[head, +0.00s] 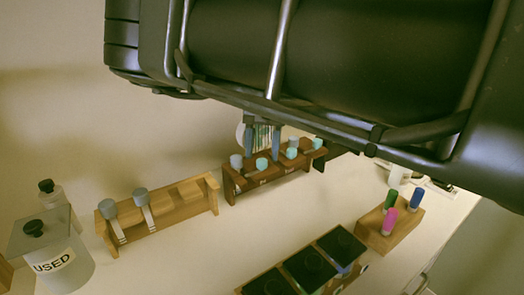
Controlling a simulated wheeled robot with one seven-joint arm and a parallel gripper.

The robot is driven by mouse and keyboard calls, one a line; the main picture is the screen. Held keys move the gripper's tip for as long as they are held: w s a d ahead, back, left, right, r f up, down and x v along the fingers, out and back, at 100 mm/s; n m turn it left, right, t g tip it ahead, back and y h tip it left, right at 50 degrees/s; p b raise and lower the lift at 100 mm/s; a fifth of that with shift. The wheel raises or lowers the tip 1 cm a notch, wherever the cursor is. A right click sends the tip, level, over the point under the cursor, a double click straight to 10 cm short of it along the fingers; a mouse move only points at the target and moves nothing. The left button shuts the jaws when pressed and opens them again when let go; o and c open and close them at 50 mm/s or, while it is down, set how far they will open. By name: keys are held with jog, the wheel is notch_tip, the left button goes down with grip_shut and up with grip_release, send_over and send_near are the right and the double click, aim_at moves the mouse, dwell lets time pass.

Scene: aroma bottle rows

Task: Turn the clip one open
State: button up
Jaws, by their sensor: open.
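I cannot make out a clip in the head view, so I cannot tell which thing the clip one is or whether it is open. My gripper (262,156) points down at the upper middle, its two blue-grey fingers apart with nothing seen held between them. In the picture the fingertips lie over the back of a dark wooden rack (229,187), which holds several bottles with grey and pale teal caps. I cannot tell whether they touch anything. A round, pale thing with a striped front (262,136) shows behind and between the fingers, partly hidden. My arm covers the top right.
A light wooden rack (180,209) with two grey-capped bottles stands left. A jar marked USED (66,265) and a black-capped clear bottle (52,198) are far left. A wooden block (378,235) with coloured-capped bottles is right. Black-topped boxes (309,268) stand at the front.

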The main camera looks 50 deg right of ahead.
jog(key=shift+x, duration=0.75)
grip_shut()
